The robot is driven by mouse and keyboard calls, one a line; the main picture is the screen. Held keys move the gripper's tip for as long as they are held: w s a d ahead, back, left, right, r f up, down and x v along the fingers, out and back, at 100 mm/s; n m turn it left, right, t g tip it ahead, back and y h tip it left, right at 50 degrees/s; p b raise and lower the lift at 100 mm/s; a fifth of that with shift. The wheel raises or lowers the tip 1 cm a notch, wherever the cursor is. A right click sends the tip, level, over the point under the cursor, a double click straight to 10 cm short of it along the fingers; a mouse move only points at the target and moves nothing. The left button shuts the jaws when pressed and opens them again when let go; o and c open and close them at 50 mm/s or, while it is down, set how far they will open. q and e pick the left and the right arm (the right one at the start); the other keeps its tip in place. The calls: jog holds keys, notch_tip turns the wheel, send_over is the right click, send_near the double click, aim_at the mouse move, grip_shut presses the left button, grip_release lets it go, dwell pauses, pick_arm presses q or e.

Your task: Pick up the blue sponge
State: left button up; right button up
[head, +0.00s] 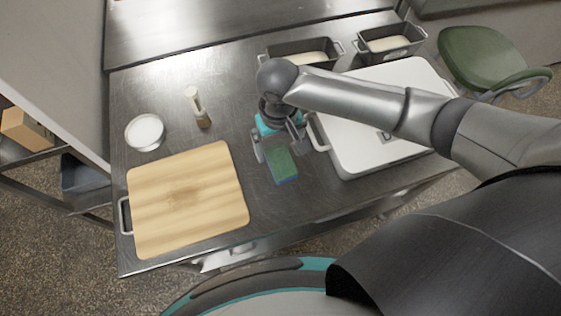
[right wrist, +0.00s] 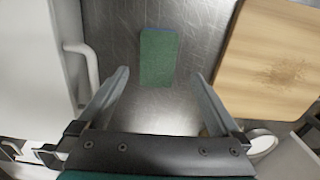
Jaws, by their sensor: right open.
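The blue sponge (head: 283,166) lies on the steel table, with a green top and blue sides, between the cutting board and the white lidded box. In the right wrist view the sponge (right wrist: 158,57) lies ahead of the fingertips, roughly midway between their lines. My right gripper (head: 277,150) is open and empty, close to the sponge in the head view. In the right wrist view its two fingers (right wrist: 160,82) are spread wide, and I see no contact with the sponge. My left gripper is not in view.
A wooden cutting board (head: 188,203) lies left of the sponge, and a white lidded box (head: 375,150) with a side handle stands right. A white bowl (head: 145,132) and a shaker-like bottle (head: 198,108) are at the left. Two dough tins (head: 390,43) stand at the back.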

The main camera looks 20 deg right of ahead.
aim_at(281, 160)
notch_tip(281, 160, down, 2)
jog(key=shift+f, duration=0.1)
notch_tip(281, 160, down, 4)
jog(key=shift+w+d+f+b, duration=0.1)
jog(key=shift+d+f+b, duration=0.05)
jog(key=shift+b, duration=0.35)
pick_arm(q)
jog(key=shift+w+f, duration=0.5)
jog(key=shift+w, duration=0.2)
pick_arm(e)
jog(key=c, duration=1.3)
pick_arm(q)
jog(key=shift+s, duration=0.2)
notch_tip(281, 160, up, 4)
jog(key=p, duration=0.3)
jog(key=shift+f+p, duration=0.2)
jog(key=shift+p, duration=0.1)
pick_arm(e)
notch_tip(281, 160, up, 20)
jog(key=shift+r, duration=0.1)
